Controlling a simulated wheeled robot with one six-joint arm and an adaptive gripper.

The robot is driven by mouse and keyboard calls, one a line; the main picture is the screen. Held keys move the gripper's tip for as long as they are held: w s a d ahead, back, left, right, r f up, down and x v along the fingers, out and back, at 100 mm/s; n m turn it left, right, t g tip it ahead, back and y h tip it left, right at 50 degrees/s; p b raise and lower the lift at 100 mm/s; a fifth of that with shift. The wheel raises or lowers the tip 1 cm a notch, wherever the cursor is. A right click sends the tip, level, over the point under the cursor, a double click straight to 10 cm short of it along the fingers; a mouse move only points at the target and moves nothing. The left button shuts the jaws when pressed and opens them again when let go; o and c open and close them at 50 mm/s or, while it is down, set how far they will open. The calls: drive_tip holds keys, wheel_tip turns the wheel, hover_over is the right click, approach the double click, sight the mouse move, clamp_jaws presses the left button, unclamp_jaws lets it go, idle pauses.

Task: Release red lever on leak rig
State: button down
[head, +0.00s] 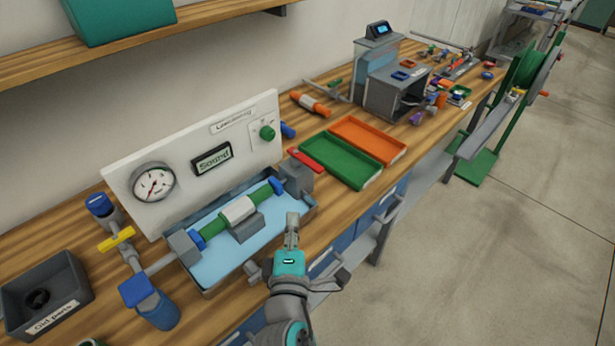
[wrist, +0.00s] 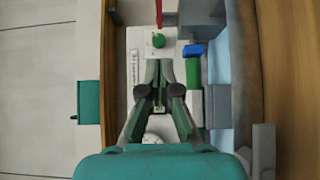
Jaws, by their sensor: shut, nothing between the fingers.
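The red lever (head: 305,160) lies at the right end of the rig, by the grey clamp block (head: 297,178). In the wrist view a red bar, seemingly the lever (wrist: 158,12), shows at the top edge. My gripper (head: 292,222) is shut and empty, in front of the tray's right end, apart from the lever. Its fingers (wrist: 159,65) show in the wrist view.
Green (head: 340,160) and orange (head: 368,138) trays lie right of the rig. A grey old-parts bin (head: 45,292) and a valve with a yellow handle (head: 117,240) stand at the left. A shelf (head: 130,45) hangs above. The floor (head: 480,250) at right is clear.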

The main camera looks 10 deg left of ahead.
drive_tip(key=shift+w, duration=0.1)
approach(308, 166)
drive_tip(key=w+a, duration=0.2)
drive_tip(key=a, duration=0.1)
drive_tip(key=w, duration=0.1)
drive_tip(key=w+d, duration=0.1)
drive_tip(key=w, duration=0.1)
drive_tip(key=shift+w+d+f, duration=0.1)
drive_tip(key=shift+d, duration=0.15)
drive_tip(key=shift+w+d, duration=0.3)
drive_tip(key=shift+w, duration=0.15)
drive_tip(key=shift+d, duration=0.1)
